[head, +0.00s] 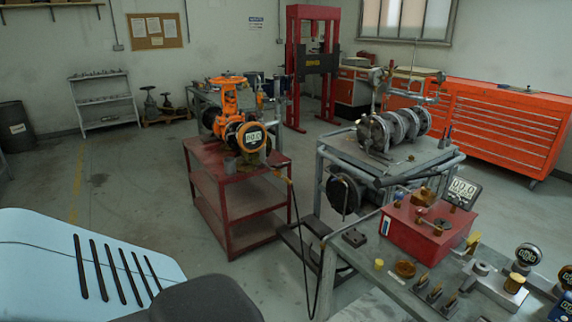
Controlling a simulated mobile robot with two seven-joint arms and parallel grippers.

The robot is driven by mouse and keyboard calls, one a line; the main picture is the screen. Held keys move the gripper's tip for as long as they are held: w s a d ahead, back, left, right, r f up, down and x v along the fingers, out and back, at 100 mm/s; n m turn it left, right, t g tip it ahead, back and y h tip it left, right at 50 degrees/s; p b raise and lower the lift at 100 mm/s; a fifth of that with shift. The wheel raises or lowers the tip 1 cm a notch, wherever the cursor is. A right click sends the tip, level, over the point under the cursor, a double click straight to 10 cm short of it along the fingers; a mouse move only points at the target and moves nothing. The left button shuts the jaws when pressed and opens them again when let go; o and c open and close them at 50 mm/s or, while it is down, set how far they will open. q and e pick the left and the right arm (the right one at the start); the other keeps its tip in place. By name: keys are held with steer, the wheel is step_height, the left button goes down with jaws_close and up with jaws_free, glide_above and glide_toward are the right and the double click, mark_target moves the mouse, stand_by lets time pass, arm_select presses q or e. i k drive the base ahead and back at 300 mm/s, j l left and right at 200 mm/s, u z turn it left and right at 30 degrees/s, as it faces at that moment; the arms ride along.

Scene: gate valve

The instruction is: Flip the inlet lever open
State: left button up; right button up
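An orange gate valve (238,128) with a handwheel on top sits on a red cart (232,178) at the centre left. A round digital gauge (254,137) faces me on it. A black hose (299,235) runs from small fittings (281,174) at the cart's right edge down toward the floor. A red box (425,228) with small brass and red handles (432,226) and a digital gauge (463,190) stands on the bench at right. I cannot tell which small part is the inlet lever or how it is set. Neither of my grippers is in view.
A grey bench (400,292) at lower right carries several small fittings and gauges. A metal cart (425,157) with a flanged assembly (393,129) stands behind it. Orange drawer cabinets (505,128) and a red press (297,68) stand behind. The floor (110,185) at left is clear.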

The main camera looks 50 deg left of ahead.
mark_target(277, 166)
steer(key=i+j+u, duration=0.1)
steer(key=u, duration=1.7)
steer(key=i+l, duration=0.45)
steer(key=i, duration=0.15)
